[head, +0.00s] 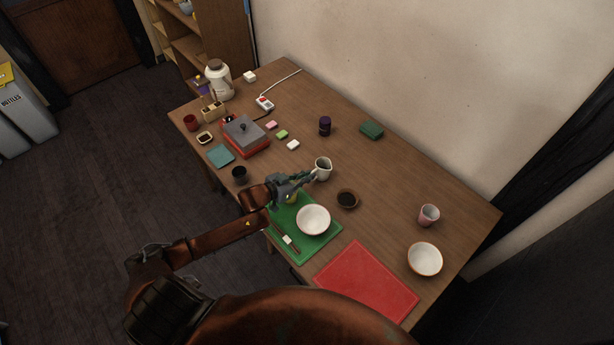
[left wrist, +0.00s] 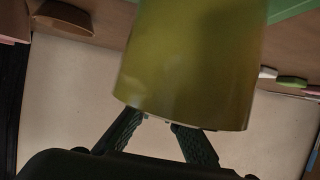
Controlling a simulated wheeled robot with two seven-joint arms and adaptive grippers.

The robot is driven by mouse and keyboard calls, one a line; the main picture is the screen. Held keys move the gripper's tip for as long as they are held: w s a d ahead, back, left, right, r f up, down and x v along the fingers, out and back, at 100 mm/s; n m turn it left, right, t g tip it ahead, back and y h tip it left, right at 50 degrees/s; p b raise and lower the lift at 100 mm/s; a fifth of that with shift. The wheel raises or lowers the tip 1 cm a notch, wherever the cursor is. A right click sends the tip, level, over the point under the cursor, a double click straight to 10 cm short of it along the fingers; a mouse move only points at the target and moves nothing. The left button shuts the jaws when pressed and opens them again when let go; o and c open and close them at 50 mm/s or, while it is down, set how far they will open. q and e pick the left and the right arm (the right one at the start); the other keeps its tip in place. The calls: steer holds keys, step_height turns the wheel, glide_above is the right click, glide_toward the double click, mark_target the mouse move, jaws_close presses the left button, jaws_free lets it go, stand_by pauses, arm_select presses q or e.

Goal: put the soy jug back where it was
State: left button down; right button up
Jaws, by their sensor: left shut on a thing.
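The soy jug (head: 323,168) is a small pale pitcher in the middle of the table in the head view. It looks roughly upright; I cannot tell whether its base touches the table. My left gripper (head: 310,176) reaches it from the left and is shut on its near side, likely the handle. In the left wrist view an olive-yellow cup (left wrist: 190,60) fills the middle and hides the fingertips and the jug. This cup (head: 292,198) shows partly under the gripper in the head view. My right gripper is not in view.
A white bowl (head: 313,219) is on the green mat (head: 292,249). The table right of the jug is fairly clear.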

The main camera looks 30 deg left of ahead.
arm_select(q)
steer(key=c, duration=2.1)
jaws_free()
steer(key=p+v, duration=0.2)
steer(key=v, duration=1)
steer(key=shift+r, duration=0.1)
